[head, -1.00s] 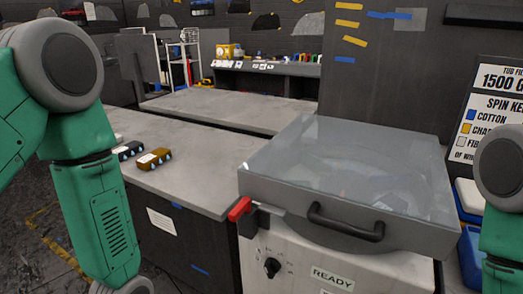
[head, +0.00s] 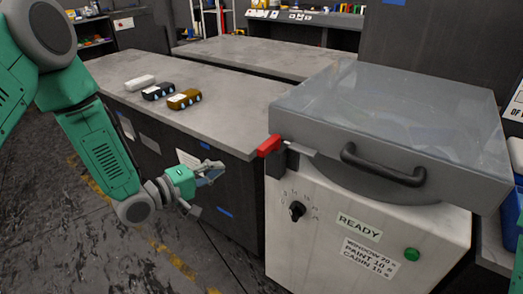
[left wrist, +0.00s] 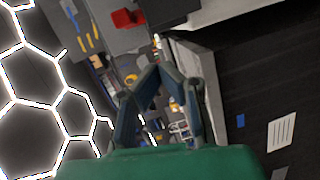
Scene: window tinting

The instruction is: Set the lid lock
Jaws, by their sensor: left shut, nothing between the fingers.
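The lid lock is a red-handled latch (head: 270,146) at the front left corner of the machine's lid, with a pale metal bar reaching under the lid edge. The clear grey lid (head: 390,110) is down on the white machine (head: 370,235) and has a dark handle (head: 383,167). My left gripper (head: 212,176) is shut and empty, left of the machine and lower than the latch, apart from it. In the left wrist view the fingertips (left wrist: 163,72) come together, and a red piece (left wrist: 128,18) shows beyond them. My right gripper is out of view.
A grey-topped bench (head: 220,110) stands left of the machine, with white, dark and brown blocks (head: 184,99) on it. A black knob (head: 297,211), a READY label and a green button (head: 412,254) are on the machine's front. The floor at left is open.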

